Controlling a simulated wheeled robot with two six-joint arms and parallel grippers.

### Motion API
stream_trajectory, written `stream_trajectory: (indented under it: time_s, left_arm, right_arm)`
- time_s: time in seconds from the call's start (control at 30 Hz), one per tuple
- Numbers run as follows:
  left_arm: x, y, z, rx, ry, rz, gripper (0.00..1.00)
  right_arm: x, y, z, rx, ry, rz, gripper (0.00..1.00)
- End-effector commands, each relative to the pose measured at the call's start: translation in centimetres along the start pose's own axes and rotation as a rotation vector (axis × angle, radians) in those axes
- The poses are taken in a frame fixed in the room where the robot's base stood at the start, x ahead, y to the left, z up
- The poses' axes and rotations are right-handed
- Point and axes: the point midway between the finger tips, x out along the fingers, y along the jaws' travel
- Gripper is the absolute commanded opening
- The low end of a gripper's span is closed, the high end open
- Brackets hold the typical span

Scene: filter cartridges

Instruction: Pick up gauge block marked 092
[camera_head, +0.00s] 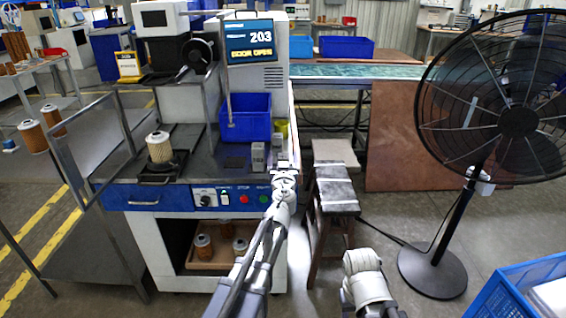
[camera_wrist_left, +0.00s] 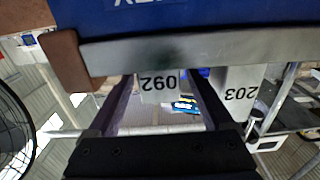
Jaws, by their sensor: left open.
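The gauge block marked 092 (camera_wrist_left: 158,88) is pale grey and shows upside down in the left wrist view. It appears between the two fingers of my left gripper (camera_wrist_left: 158,100), which are apart. I cannot tell whether the fingers touch it. A second block marked 203 (camera_wrist_left: 240,95) stands to its right in that view. In the head view my left gripper (camera_head: 284,176) is at the right front edge of the machine's worktop, and it largely hides what is behind it. A grey block (camera_head: 258,158) stands just left of it. No right gripper fingers show.
A blue front panel (camera_head: 150,198) with buttons runs below the worktop. A blue bin (camera_head: 246,117) and a filter cartridge (camera_head: 159,147) stand on the worktop. A stool (camera_head: 335,190) and a large fan (camera_head: 517,122) are to the right. A blue crate (camera_head: 505,300) is at lower right.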

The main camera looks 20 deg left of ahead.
Motion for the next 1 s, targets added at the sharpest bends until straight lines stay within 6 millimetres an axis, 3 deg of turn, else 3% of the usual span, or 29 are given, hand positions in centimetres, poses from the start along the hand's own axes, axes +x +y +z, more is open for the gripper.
stream_trajectory:
  time_s: [0.17, 0.9, 1.0]
  left_arm:
    - [-0.09, -0.03, 0.01, 0.0, 0.0, 0.0, 0.84]
    - [-0.1, -0.01, 0.01, 0.0, 0.0, 0.0, 0.01]
    - [-0.1, -0.01, 0.01, 0.0, 0.0, 0.0, 0.0]
  right_arm:
    - [0.01, 0.0, 0.0, 0.0, 0.0, 0.0, 0.5]
    - [0.01, 0.0, 0.0, 0.0, 0.0, 0.0, 0.5]
    - [0.01, 0.0, 0.0, 0.0, 0.0, 0.0, 0.5]
